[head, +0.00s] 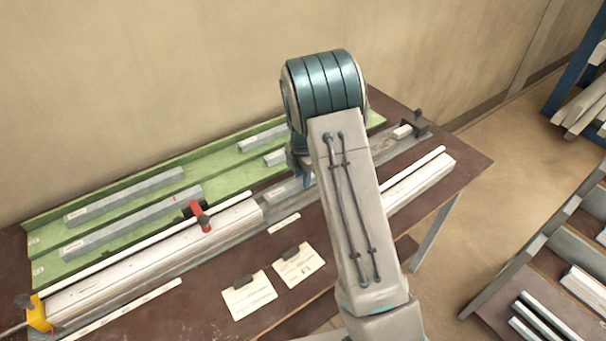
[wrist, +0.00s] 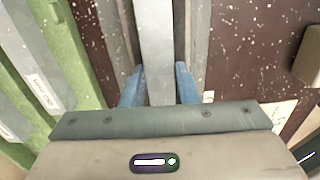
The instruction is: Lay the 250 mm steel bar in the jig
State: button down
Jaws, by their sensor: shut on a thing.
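My gripper (wrist: 158,84) has its blue fingers on either side of a grey steel bar (wrist: 156,35) and is shut on it. In the head view, the bar (head: 284,191) lies along the line of the jig, in the gap between two white profile lengths; my arm hides part of it. The jig (head: 233,240) runs along the bench with a red clamp (head: 202,217) and a yellow end piece (head: 38,312). I cannot tell whether the bar rests on the jig or hangs just above it.
A green tray (head: 50,237) behind the jig holds several grey bars of different lengths. Two paper cards (head: 249,295) lie on the brown bench front. A dark block (head: 416,125) stands at the jig's far end. A rack of profiles (head: 570,290) stands at right.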

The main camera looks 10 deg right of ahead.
jog(key=shift+f, duration=0.1)
jog(key=shift+s+f+b, duration=0.2)
jog(key=shift+f+b, duration=0.35)
jog(key=shift+b, duration=0.2)
jog(key=c, duration=1.2)
grip_release()
jog(key=shift+s+f, duration=0.1)
jog(key=shift+r+p, duration=0.65)
jog(key=shift+p, duration=0.15)
jog(key=shift+o, duration=0.4)
notch_tip(320, 180, up, 12)
jog(key=b, duration=0.1)
jog(key=shift+w+b, duration=0.2)
jog(key=shift+b, duration=0.2)
jog(key=s+r+m+t, duration=0.1)
jog(key=s+r+m, duration=0.4)
jog(key=s, duration=0.2)
jog(key=s+r+m+t, duration=0.1)
jog(key=s+r+m, duration=0.3)
jog(key=s+m, duration=0.3)
jog(key=s+f+m+t, duration=0.1)
jog(key=s+m, duration=0.9)
jog(key=s, duration=0.7)
